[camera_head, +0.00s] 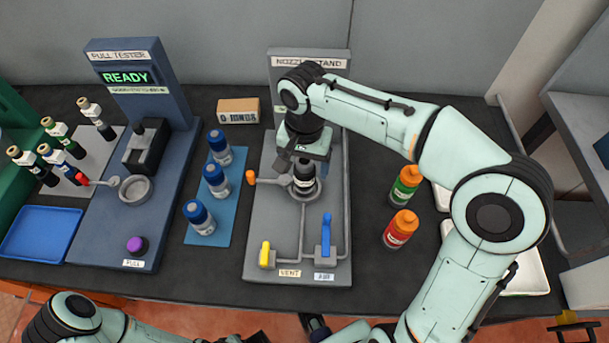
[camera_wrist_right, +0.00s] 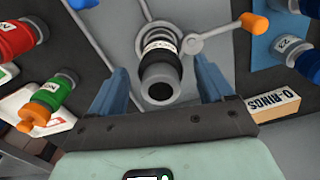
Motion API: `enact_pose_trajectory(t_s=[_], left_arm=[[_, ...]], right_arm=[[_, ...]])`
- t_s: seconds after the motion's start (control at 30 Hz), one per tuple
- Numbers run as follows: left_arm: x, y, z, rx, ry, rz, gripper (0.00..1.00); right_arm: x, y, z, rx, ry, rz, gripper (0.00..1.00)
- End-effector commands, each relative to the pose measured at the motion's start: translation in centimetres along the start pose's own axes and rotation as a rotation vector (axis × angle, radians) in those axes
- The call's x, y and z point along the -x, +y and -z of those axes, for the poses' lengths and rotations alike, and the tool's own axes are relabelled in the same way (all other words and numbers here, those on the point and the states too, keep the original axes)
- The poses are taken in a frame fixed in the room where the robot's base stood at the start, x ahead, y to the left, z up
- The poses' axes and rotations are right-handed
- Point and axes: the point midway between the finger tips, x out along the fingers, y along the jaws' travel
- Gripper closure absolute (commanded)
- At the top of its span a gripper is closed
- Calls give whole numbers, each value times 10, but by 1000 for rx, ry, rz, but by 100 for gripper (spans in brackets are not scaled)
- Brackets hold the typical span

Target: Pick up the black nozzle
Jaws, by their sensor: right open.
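The black nozzle (camera_head: 304,178) with a white label band sits upright in the round holder of the grey nozzle stand (camera_head: 265,225). In the right wrist view the nozzle (camera_wrist_right: 160,75) points toward the camera. My right gripper (camera_wrist_right: 160,66) is open, with one blue-grey finger on each side of the nozzle and visible gaps between. In the head view my right gripper (camera_head: 296,160) is just above and behind the nozzle, and its fingers are partly hidden. My left arm shows at the bottom edge; its gripper's jaws cannot be made out.
An orange-tipped lever (camera_head: 251,177) sticks out left of the holder. A yellow valve handle (camera_head: 265,254) and blue handle (camera_head: 326,235) stand in front. Blue-capped bottles (camera_head: 214,180) are left, green-labelled (camera_head: 405,185) and red bottles (camera_head: 400,229) right. An O-rings box (camera_head: 238,110) lies behind.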

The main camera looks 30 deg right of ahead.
Motion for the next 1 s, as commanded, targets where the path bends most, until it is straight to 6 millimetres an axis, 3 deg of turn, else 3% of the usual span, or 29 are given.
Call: enact_pose_trajectory(t_s=[0.13, 0.4, 0.43, 0.47, 0.67, 1.0], left_arm=[[-4, -1, 0, 0, -1, 0, 100], [-4, -1, 0, 0, -1, 0, 100], [-4, -1, 0, 0, -1, 0, 100], [-4, -1, 0, 0, -1, 0, 100], [-4, -1, 0, 0, -1, 0, 100], [-3, -1, 0, 0, -1, 0, 100]], right_arm=[[-19, 0, 0, -1, -1, 0, 19], [-22, 0, 0, -1, 1, 2, 19], [-22, 0, 0, -1, 1, 2, 22], [-22, 0, 0, -1, 1, 2, 32], [-22, 0, 0, -1, 1, 2, 97], [-16, -1, 0, 0, 4, 5, 100]])
